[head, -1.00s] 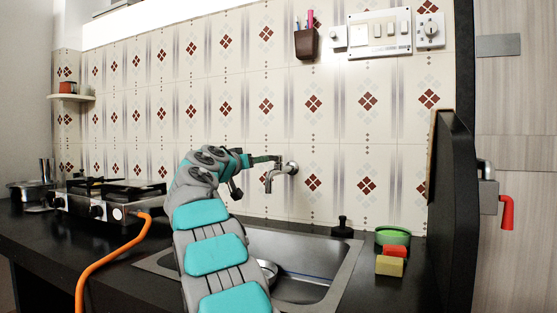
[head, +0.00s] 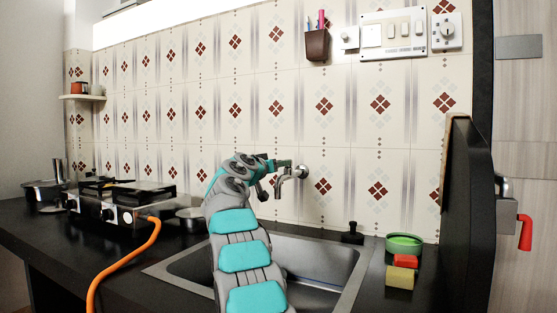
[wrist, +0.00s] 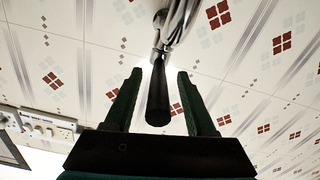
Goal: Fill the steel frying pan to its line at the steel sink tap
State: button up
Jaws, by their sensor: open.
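The steel tap (head: 289,176) sticks out of the tiled wall above the steel sink (head: 335,262). My gripper (head: 281,163) is up at the tap with its fingers open. In the wrist view, the tap's dark lever (wrist: 158,98) lies between the two open fingers (wrist: 157,73), with a gap on each side. The chrome tap body (wrist: 176,28) shows beyond the fingertips. My arm covers the left part of the sink, so I cannot see a pan in it. A shallow steel vessel (head: 189,214) stands right of the stove; I cannot tell if it is the frying pan.
A gas stove (head: 122,200) with an orange hose (head: 130,262) stands left, with a steel pot (head: 43,190) beyond it. A green bowl (head: 404,243), a red block (head: 405,261) and a yellow sponge (head: 399,277) sit right of the sink. A dark upright panel (head: 465,215) bounds the right.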

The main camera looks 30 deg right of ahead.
jog(key=shift+w+d+r, duration=0.1)
jog(key=shift+d, duration=0.15)
grip_shut()
dwell(0.3)
dwell(0.9)
